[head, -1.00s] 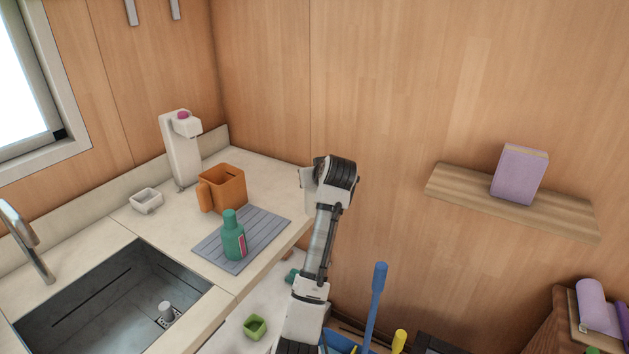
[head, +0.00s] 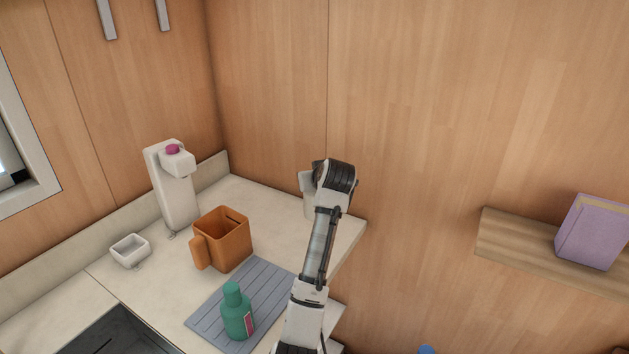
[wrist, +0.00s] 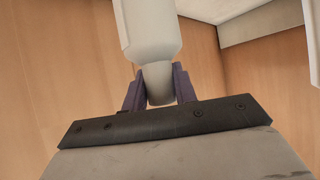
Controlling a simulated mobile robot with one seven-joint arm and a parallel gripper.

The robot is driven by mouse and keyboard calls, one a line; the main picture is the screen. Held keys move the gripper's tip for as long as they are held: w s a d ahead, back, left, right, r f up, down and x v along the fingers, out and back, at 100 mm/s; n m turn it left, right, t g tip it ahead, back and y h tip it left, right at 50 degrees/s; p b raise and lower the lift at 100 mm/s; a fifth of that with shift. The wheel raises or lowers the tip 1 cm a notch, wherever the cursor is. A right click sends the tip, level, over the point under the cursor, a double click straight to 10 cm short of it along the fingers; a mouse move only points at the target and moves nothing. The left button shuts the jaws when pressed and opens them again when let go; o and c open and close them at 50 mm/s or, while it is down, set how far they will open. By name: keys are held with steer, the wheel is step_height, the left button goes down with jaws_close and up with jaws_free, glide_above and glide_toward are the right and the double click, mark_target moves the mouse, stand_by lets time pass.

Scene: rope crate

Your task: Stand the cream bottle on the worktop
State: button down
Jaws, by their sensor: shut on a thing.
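The cream bottle (wrist: 150,32) shows in the wrist view. My gripper (wrist: 160,86) is shut on its narrow neck, and the wider body extends away from the fingers. In the head view my arm hides the gripper and most or all of the bottle. The pale worktop (head: 280,222) runs along the wall at left and centre, and my arm's end appears in front of its far right end. I cannot tell how high the bottle is above the worktop or whether it touches it.
A green bottle (head: 237,315) stands on a grey ribbed mat (head: 262,285). Behind are an orange mug (head: 224,242), a white dispenser (head: 172,195) and a small white dish (head: 130,250). The back right of the worktop looks clear. A wall shelf (head: 510,240) holds a purple box (head: 592,232).

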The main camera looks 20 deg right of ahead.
steer(key=shift+w, duration=0.1)
steer(key=shift+s+r, duration=0.15)
steer(key=shift+s, duration=0.1)
steer(key=shift+f+b, duration=1.5)
steer(key=shift+f, duration=1.55)
steer(key=shift+f, duration=0.45)
steer(key=c, duration=1)
jaws_free()
steer(key=shift+c, duration=0.2)
